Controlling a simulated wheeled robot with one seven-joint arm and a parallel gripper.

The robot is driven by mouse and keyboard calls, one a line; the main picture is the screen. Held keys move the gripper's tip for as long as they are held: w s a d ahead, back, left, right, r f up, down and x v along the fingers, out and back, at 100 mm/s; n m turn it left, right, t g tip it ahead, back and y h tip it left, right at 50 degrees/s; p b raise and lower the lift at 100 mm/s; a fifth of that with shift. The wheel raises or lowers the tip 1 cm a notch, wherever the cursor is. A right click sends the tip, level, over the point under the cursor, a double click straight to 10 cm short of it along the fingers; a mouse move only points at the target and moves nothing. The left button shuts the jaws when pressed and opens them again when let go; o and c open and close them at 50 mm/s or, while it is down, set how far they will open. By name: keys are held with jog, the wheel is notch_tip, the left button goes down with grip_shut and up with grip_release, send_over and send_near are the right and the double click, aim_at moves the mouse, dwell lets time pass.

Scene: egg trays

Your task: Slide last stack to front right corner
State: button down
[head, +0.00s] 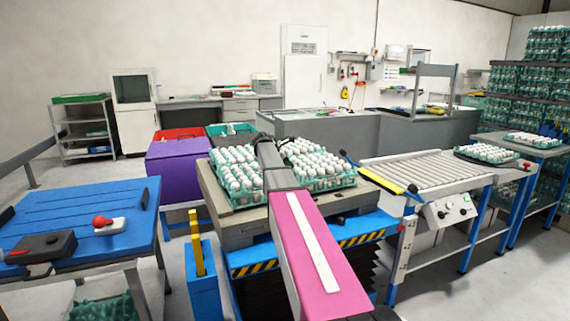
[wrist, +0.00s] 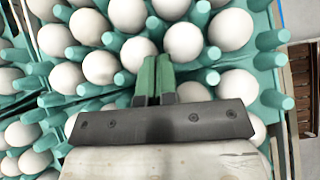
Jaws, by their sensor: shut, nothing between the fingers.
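Two teal egg trays full of white eggs sit side by side on a pallet on the lift table. The left tray (head: 228,196) and the right tray (head: 335,184) show in the head view, with my arm crossing between them. How many layers each stack has is hard to tell. In the wrist view, my gripper (wrist: 154,66) has its green fingers shut together with nothing between them, over a teal tray (wrist: 270,61) with white eggs. The fingertips are close to the eggs; whether they touch is unclear. In the head view, my arm hides the gripper.
The wooden pallet (head: 240,237) rests on the blue lift table with striped edges. A roller conveyor (head: 430,171) stands to the right, with a yellow-black bar at its near end. A purple box (head: 178,165) is behind left. A blue table (head: 75,222) stands at the left.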

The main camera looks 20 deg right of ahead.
dwell(0.3)
jog(key=shift+s+d, duration=0.1)
jog(key=shift+d, duration=1.1)
jog(key=v, duration=0.8)
jog(key=shift+a+r, duration=0.15)
jog(key=shift+r, duration=0.1)
jog(key=shift+a+r, duration=0.5)
jog(key=shift+a, duration=0.05)
